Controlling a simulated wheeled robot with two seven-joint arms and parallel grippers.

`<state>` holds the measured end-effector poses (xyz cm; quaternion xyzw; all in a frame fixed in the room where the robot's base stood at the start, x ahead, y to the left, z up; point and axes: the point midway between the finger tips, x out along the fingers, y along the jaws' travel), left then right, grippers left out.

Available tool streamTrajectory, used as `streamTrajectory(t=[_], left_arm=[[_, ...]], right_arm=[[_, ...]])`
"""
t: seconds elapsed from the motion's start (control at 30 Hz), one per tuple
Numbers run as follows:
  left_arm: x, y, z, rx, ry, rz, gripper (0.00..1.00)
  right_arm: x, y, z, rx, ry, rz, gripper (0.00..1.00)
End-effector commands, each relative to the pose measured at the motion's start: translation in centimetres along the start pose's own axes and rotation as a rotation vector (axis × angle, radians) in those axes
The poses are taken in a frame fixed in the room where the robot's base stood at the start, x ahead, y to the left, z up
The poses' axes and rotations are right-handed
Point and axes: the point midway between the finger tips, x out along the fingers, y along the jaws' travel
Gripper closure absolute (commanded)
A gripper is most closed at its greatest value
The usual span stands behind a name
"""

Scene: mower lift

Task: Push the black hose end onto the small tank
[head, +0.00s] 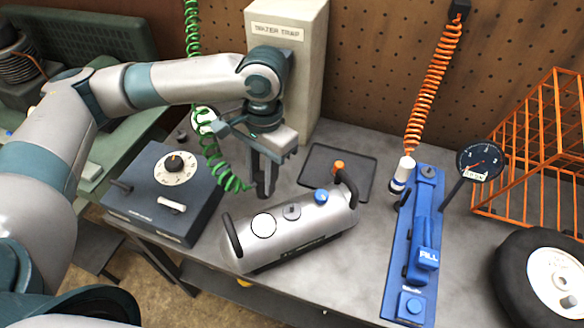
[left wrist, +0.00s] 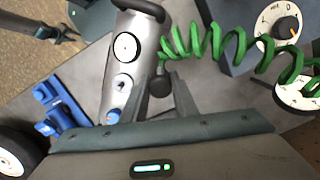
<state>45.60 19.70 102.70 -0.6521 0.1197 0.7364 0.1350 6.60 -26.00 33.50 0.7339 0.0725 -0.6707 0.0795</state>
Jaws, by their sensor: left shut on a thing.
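The small tank (head: 292,232) is a silver cylinder lying on the bench, with a black handle at each end. Along its top are a white dial, a grey fitting and a blue knob; it also shows in the left wrist view (left wrist: 138,62). My left gripper (head: 262,190) points down at the tank's back edge. In the left wrist view its fingers are shut on the black hose end (left wrist: 160,83), at the end of the green coiled hose (left wrist: 205,42). I cannot tell whether the hose end touches the tank. A dark shape, possibly my right gripper (left wrist: 30,28), is at the upper left.
A dark box with a dial (head: 160,208) stands left of the tank. A dark tray (head: 318,165) lies behind it. To the right are a blue fixture (head: 412,255), a gauge (head: 482,160), a wheel (head: 540,275) and an orange wire rack (head: 535,150). The water trap (head: 300,75) stands behind.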

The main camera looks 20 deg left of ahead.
Motion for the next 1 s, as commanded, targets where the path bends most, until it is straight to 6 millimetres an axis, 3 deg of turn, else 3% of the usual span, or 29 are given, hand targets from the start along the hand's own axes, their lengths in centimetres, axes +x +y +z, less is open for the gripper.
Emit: streamTrajectory(t=[1.0], left_arm=[[-4.3,4.7,0.2,1.944,0.002,-0.235,1.00]], right_arm=[[-8.7,-0.5,-1.1,0.002,0.003,-0.007,0.66]])
